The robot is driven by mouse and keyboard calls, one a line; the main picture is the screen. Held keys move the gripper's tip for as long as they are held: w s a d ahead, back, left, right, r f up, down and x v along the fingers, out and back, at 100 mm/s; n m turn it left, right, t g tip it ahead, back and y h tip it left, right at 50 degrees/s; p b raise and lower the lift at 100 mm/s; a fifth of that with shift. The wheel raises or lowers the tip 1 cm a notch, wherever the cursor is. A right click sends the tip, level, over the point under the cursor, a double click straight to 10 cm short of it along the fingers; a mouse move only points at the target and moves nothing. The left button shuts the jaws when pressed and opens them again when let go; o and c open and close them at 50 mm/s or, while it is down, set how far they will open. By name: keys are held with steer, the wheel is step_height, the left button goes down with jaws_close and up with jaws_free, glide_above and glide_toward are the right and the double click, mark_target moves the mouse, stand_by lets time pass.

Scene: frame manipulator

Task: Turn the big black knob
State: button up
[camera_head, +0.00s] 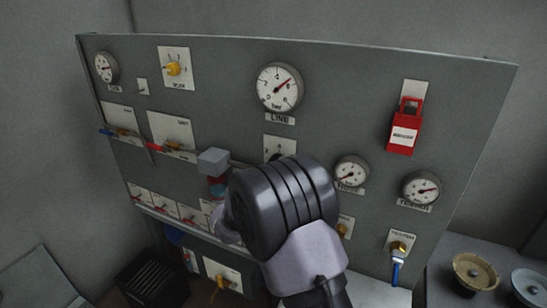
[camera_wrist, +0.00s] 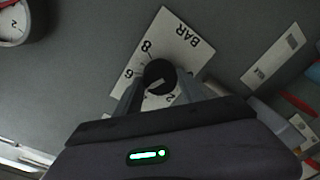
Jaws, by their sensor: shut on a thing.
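The black knob (camera_wrist: 159,73) sits on a white plate (camera_wrist: 178,42) marked BAR with numbers around it, which appears rotated in the wrist view. My gripper (camera_wrist: 160,86) has a finger on either side of the knob and is shut on it. In the head view the plate (camera_head: 279,143) is below the large LINE gauge (camera_head: 280,87). There my arm hides most of the knob and my fingers.
The grey panel (camera_head: 225,65) carries several gauges, small valves and levers. A red lockout box (camera_head: 404,127) hangs at right. A block-topped red part (camera_head: 214,161) stands out just left of my arm. Round objects (camera_head: 475,271) lie at lower right.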

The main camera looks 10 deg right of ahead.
steer(key=n+p, duration=0.4)
steer(key=shift+n, duration=0.3)
steer(key=shift+p, duration=0.4)
steer(key=o, duration=1.4)
steer(key=v, duration=1.7)
steer(key=shift+s+a+r+p, duration=0.1)
steer(key=shift+a+p, duration=0.1)
steer(key=shift+p, duration=0.15)
